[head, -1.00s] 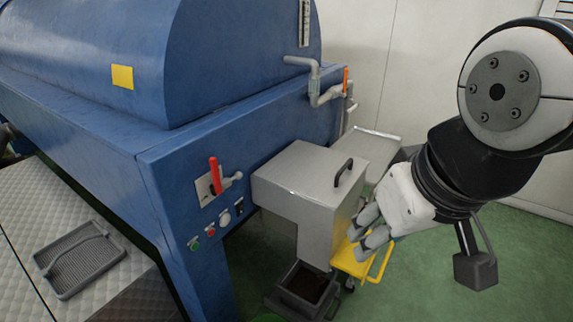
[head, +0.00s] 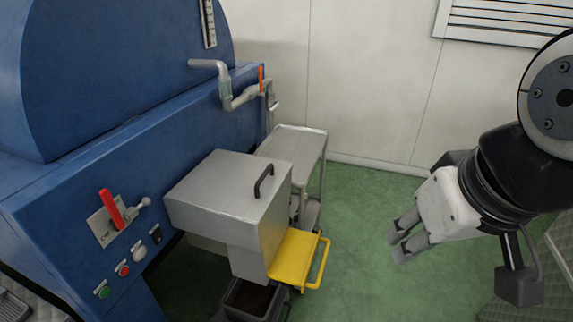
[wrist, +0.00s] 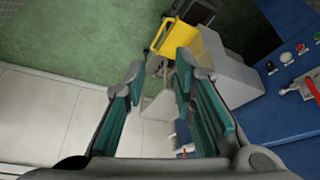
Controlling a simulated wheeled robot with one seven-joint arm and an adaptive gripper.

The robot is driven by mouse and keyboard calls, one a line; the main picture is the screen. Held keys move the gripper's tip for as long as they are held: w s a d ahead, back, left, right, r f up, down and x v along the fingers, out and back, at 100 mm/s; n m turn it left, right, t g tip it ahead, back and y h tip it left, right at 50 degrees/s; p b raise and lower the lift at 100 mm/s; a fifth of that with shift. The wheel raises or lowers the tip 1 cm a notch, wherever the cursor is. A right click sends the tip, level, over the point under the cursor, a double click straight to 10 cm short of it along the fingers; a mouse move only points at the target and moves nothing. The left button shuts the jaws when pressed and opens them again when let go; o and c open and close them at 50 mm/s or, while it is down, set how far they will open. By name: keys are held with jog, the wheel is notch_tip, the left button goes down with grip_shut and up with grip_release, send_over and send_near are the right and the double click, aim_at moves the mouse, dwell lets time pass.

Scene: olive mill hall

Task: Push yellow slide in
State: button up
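The yellow slide (head: 293,259) sticks out of the right side of the grey metal box (head: 225,190), with a yellow bar handle (head: 319,263) at its outer end. A dark bin (head: 250,299) stands below the box. In the wrist view the slide (wrist: 174,42) shows near the top, beyond the fingers. My gripper (head: 398,241) is to the right of the slide in the head view, apart from it. In the wrist view the gripper's fingers (wrist: 158,75) stand apart with nothing between them.
The blue machine (head: 110,170) fills the left side, with a red lever (head: 109,207) and several buttons. A metal trolley (head: 297,146) stands behind the box. Green floor (head: 370,200) is clear between the slide and the gripper.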

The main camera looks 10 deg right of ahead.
jog(key=w+f+m+b, duration=0.2)
jog(key=w, duration=0.2)
jog(key=w+f+m+g+b, duration=0.1)
jog(key=w+f+m+b, duration=0.1)
jog(key=w+f+b, duration=0.1)
jog(key=w+f+m+y+b, duration=0.1)
jog(key=w+f+b, duration=0.1)
jog(key=w, duration=0.4)
jog(key=shift+d+f+m+b, duration=0.1)
jog(key=shift+f+m+b, duration=0.2)
jog(key=shift+f+m, duration=0.1)
grip_shut()
jog(key=w+d+f+m+g+y+b, duration=0.1)
jog(key=w+d+f+m+b, duration=0.2)
jog(key=w+f+m+b, duration=0.6)
jog(key=w+d+f+m+g+y+b, duration=0.1)
jog(key=w+d+f+m+b, duration=0.25)
jog(key=w+f, duration=0.95)
jog(key=m+y+b, duration=0.1)
jog(key=m+b, duration=0.4)
jog(key=b, duration=0.1)
send_near(326, 248)
jog(key=s+d+r, duration=0.2)
jog(key=d+r, duration=0.1)
jog(key=shift+w+d+r, duration=0.15)
jog(key=shift+d+r, duration=0.05)
jog(key=shift+d, duration=0.05)
